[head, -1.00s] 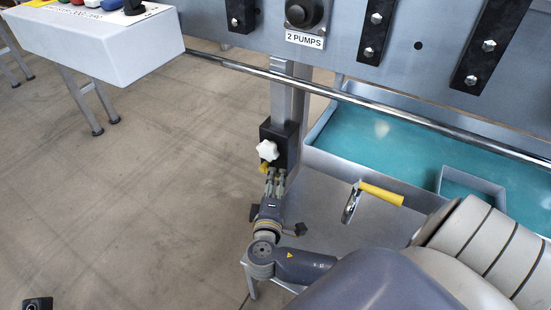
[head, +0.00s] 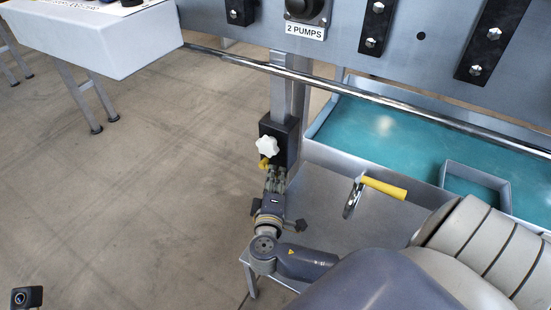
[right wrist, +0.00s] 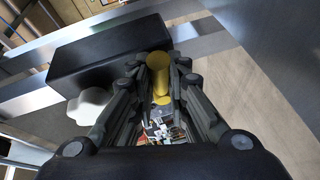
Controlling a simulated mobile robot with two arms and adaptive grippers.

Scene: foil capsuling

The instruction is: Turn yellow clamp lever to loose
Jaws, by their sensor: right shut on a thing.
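The yellow clamp lever (head: 263,163) is small and sits just below a white star knob (head: 266,146) on a black clamp block (head: 288,133) on the grey post. My right gripper (head: 270,172) comes from below and meets the lever. In the right wrist view the lever (right wrist: 158,75) is a short yellow cylinder between the two fingers, beside the black block (right wrist: 110,53). The right gripper (right wrist: 162,90) is shut on it. The fingers hide part of the lever. My left gripper is not in view.
A steel rail (head: 350,92) runs above the gripper. A teal-floored tray (head: 375,130) is to the right. A yellow-handled metal tool (head: 383,188) stands over the grey shelf (head: 318,200). A grey-white control box (head: 95,40) is at upper left.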

